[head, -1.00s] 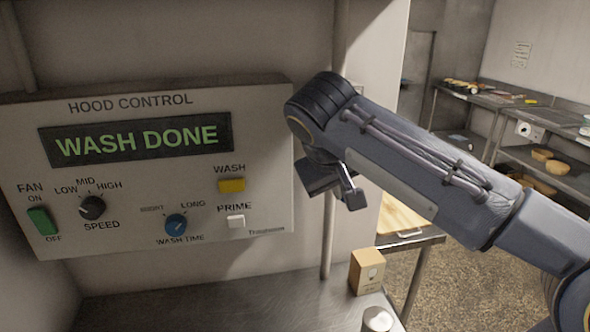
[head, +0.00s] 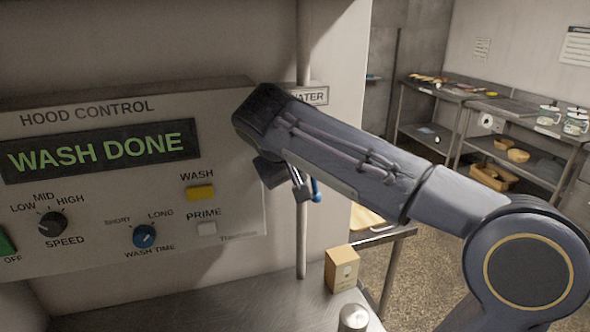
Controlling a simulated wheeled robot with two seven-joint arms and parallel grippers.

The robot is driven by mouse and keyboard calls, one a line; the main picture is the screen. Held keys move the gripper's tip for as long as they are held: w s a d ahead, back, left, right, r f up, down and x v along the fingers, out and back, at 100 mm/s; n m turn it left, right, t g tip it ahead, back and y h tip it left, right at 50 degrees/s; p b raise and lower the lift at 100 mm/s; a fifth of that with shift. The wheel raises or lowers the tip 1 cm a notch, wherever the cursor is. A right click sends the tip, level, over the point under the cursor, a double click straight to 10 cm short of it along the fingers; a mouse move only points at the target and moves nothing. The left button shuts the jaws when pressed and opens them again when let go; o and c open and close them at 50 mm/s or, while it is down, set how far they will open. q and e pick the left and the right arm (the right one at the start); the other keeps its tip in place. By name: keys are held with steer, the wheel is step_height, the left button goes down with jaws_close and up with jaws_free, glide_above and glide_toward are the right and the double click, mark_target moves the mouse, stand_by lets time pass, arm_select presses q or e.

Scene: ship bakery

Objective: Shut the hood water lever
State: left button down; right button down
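A small blue lever handle (head: 317,190) shows beside the vertical pipe (head: 301,245), right of the control panel. It is mostly hidden behind my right gripper, so its full angle cannot be told. A sign ending in "ATER" (head: 314,96) is on the wall above, partly covered by my arm. My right gripper (head: 285,183) comes in from the right and points down and away, just left of the blue handle. Its two fingers look apart, with nothing seen between them. Whether it touches the lever cannot be told. My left gripper is not in view.
The hood control panel (head: 120,108) reads "WASH DONE" and carries knobs and buttons close to my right gripper's left. A steel counter (head: 230,300) below holds a small box (head: 342,270) and a pale cylinder (head: 353,318). Shelves (head: 520,125) stand at the back right.

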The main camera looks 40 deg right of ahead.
steer(key=shift+x, duration=2.1)
steer(key=shift+w, duration=0.1)
